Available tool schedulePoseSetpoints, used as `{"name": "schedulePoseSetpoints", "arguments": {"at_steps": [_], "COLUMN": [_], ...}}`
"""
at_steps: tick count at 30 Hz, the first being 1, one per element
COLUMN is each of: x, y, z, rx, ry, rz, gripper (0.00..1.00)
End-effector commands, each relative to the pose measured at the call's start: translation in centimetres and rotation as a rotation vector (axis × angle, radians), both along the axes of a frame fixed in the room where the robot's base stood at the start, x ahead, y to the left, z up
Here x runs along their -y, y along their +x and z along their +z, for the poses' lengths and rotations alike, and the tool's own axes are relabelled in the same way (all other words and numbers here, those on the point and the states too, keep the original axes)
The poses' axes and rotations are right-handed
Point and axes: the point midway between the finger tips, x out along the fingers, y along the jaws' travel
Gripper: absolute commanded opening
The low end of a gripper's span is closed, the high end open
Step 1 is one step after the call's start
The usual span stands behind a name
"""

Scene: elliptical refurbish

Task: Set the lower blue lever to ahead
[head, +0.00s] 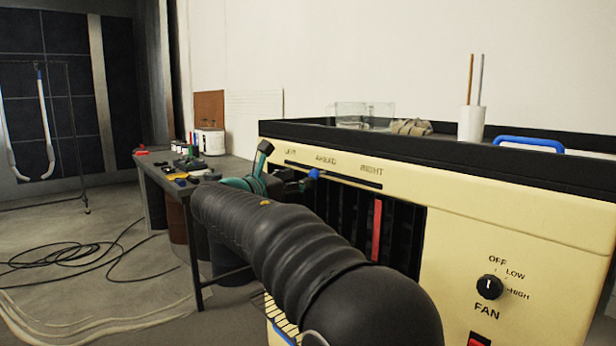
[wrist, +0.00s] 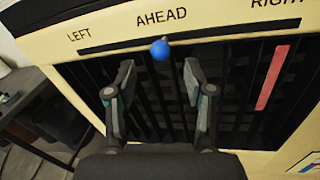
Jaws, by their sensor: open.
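The blue lever (wrist: 160,50) shows as a round blue knob at the slot under the AHEAD label in the wrist view. It is also in the head view (head: 314,173), just below that label. My gripper (wrist: 157,72) is open, with one finger on each side below the knob. No finger visibly touches it, and nothing is held. In the head view my gripper (head: 286,167) is at the panel, partly hidden behind my arm. The lever's shaft is hard to make out.
The cream panel (head: 520,245) carries a fan dial (head: 489,287) at right. A red strip (head: 376,230) stands in the dark grille. A cluttered workbench (head: 225,166) is at left. Cables (head: 95,250) lie on the floor.

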Motion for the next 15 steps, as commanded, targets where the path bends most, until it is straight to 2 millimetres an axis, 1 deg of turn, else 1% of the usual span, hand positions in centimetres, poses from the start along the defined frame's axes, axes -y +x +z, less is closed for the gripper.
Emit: {"name": "schedulePoseSetpoints", "arguments": {"at_steps": [1, 6, 11, 15], "x": [-0.7, -2.1, -2.8, -2.9], "y": [-0.8, -2.9, -3.8, -4.0], "z": [0.0, 0.0, 0.0, 0.0], "rx": [-0.001, 0.0, -0.001, -0.001], "ry": [-0.001, -0.001, -0.001, -0.001], "rz": [0.003, 0.002, 0.0, 0.0], "gripper": [0.53, 0.53, 0.53, 0.53]}}
